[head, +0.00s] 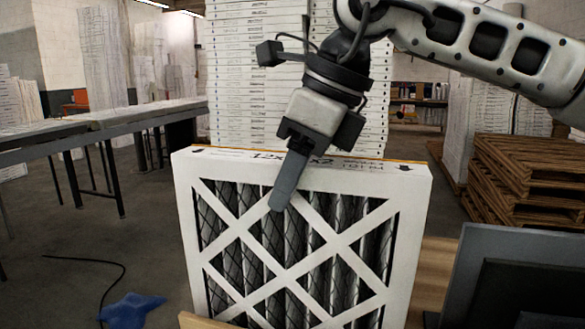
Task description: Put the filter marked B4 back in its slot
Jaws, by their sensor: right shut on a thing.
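A white-framed pleated filter (412,215) with a crossed lattice front stands upright in the middle of the head view. Its top edge carries print that starts like "12x"; the smaller marking there is hard to read for certain. My right gripper (287,186) comes down from above and is shut on the filter's top edge. One grey finger lies over the front face; the other is hidden behind the filter. The filter's lower edge is out of the frame, so I cannot tell what it rests on. No slot shows clearly. My left gripper is not in view.
Light wood (436,270) shows beside and below the filter. A dark panel (520,245) stands at the lower right. Stacked filters (255,75) rise behind, wooden pallets (530,180) at right, a long table (120,122) at left. A blue cloth (132,308) lies on the floor.

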